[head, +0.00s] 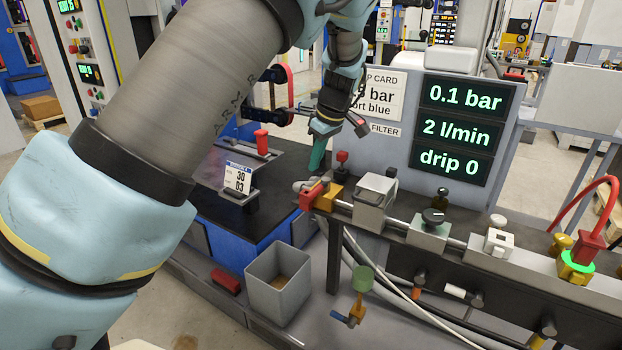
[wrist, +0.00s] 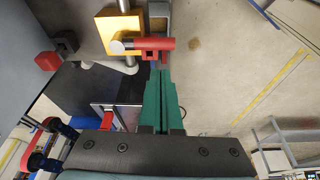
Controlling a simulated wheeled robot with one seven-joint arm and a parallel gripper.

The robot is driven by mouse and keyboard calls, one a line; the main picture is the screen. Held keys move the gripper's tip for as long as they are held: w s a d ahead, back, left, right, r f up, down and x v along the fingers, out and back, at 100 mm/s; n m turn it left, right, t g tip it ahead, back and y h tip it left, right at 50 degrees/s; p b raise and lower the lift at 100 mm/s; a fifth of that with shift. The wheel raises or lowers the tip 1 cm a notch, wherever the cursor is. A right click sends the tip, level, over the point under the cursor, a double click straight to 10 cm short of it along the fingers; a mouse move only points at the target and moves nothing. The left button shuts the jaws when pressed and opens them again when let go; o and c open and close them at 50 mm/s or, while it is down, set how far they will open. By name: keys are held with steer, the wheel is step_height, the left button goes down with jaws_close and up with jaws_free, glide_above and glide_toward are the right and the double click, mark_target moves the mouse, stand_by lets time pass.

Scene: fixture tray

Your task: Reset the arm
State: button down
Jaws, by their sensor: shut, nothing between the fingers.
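My arm crosses the left and top of the head view. My gripper (head: 317,155) has green fingers pointing down, above the left end of the bench's pipe line. It also shows in the wrist view (wrist: 161,80), its two green fingers together with nothing between them. Just beyond the fingertips in the wrist view is a red valve handle (wrist: 150,45) on a brass-yellow block (wrist: 118,30). In the head view the same red handle (head: 312,196) and block (head: 329,198) sit at the pipe's left end. I cannot tell whether the fingertips touch the handle.
A display panel (head: 460,128) reading 0.1 bar, 2 l/min and drip 0 stands behind the pipe line. A grey open bin (head: 278,295) is below. A red hose (head: 583,200) arches at the right. A black-topped blue stand (head: 215,205) carries a label reading 30 and 03.

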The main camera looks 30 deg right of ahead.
steer(key=w+a+m+g, duration=0.1)
steer(key=w+a, duration=0.1)
steer(key=a, duration=0.9)
steer(key=w+a+g, duration=0.1)
steer(key=w+a, duration=0.1)
steer(key=a, duration=0.8)
steer(key=s+a+m, duration=0.2)
steer(key=s+a, duration=0.4)
steer(key=a, duration=0.4)
steer(key=s+a+m+h, duration=0.1)
steer(key=s+a+m, duration=0.1)
steer(key=s+a, duration=0.4)
steer(key=a, duration=0.5)
steer(key=shift+s+m+h, duration=0.2)
steer(key=shift+m+h, duration=0.1)
steer(key=shift+m, duration=0.1)
